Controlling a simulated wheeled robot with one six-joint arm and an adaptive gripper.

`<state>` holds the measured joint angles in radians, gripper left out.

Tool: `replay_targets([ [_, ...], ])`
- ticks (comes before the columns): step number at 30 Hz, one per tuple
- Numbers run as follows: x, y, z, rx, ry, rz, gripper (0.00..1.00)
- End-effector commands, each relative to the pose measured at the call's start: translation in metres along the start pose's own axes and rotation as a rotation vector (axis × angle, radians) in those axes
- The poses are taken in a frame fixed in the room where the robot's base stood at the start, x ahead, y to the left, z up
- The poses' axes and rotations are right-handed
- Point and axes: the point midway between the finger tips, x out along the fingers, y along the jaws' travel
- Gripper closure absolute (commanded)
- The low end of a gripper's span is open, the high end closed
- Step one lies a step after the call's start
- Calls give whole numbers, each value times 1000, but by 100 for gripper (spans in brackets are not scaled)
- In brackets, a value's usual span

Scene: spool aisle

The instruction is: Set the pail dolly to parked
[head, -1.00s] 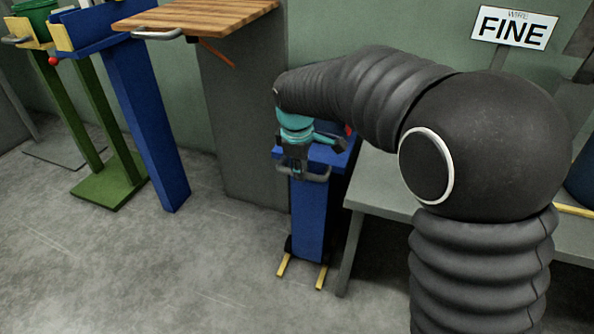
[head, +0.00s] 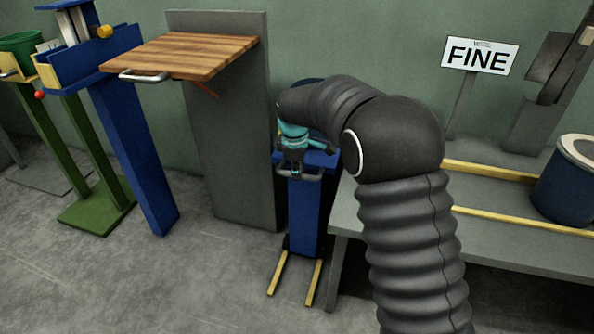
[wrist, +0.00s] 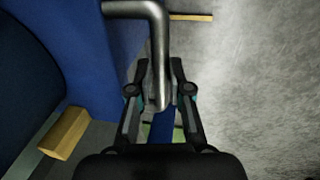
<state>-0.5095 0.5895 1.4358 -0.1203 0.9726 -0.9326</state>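A blue upright stand with two yellow feet (head: 306,220), which looks like the pail dolly, stands on the floor between the grey panel and the bench. A grey metal handle (head: 312,176) sticks out at its top. My gripper (head: 294,168) is at this handle. In the wrist view the bent handle (wrist: 158,45) runs down between the two fingers of my gripper (wrist: 160,68), which are close on both sides of it and look shut on it. My arm hides part of the dolly's top. No parked mark is readable.
A grey bench (head: 500,245) with yellow rails stands close at the dolly's right and carries a blue pail (head: 568,190). A FINE sign (head: 481,57) is behind it. A wooden shelf (head: 190,52) juts out at left. Open floor (head: 215,285) lies in front and left.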

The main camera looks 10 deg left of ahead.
Motion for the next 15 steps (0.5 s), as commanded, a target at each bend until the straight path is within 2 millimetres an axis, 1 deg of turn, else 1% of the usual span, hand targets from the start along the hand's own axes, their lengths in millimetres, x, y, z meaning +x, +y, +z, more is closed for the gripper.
replay_targets([
  [1,-2,6,-1,1,8,19,72],
  [3,-2,6,-1,1,7,17,57],
  [11,-2,3,-1,-1,5,12,57],
  [15,-8,3,-2,-1,6,12,57],
])
